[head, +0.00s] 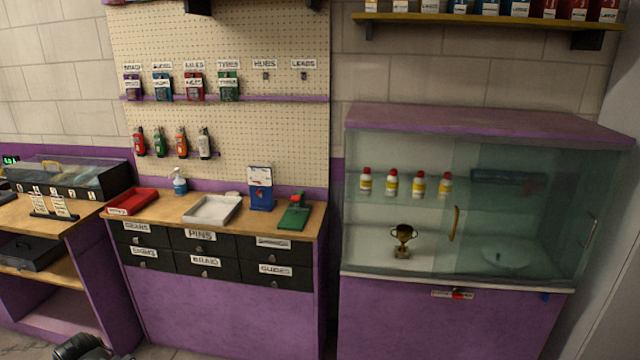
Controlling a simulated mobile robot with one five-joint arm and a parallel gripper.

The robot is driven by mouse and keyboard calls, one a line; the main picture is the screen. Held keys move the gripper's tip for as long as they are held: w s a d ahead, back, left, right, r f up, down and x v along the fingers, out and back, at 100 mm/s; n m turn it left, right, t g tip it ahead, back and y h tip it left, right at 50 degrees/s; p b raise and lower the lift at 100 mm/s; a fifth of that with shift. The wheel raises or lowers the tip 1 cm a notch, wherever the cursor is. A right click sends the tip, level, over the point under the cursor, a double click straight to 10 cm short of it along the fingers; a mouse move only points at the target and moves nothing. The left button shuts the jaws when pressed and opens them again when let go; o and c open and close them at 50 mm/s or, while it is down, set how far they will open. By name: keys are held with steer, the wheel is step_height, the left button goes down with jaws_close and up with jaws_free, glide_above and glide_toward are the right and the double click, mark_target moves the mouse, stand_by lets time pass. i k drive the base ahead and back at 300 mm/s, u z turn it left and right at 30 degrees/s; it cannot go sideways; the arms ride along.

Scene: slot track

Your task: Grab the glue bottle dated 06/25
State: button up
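Several white bottles with red caps and yellow labels stand upright in a row on the upper shelf inside a glass-fronted cabinet (450,118) at the right. From left to right they are the first bottle (365,182), the second bottle (391,183), the third bottle (418,185) and the last bottle (445,185). They look like glue bottles, but any dates on them are too small to read. A dark part of my arm shows at the bottom left edge, far from the cabinet; its fingers cannot be made out.
Glass panels front the cabinet, with a yellowish handle (454,223) near the middle. A trophy (403,241) stands below the bottles. To the left, a workbench holds a red tray (132,201), a white tray (212,210), a blue box (261,190) and a spray bottle (180,183).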

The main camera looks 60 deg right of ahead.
mark_target(366, 179)
steer(key=u, duration=1.25)
steer(key=i, duration=1.5)
steer(key=z, duration=3.45)
steer(key=i, duration=0.95)
steer(key=z, duration=0.05)
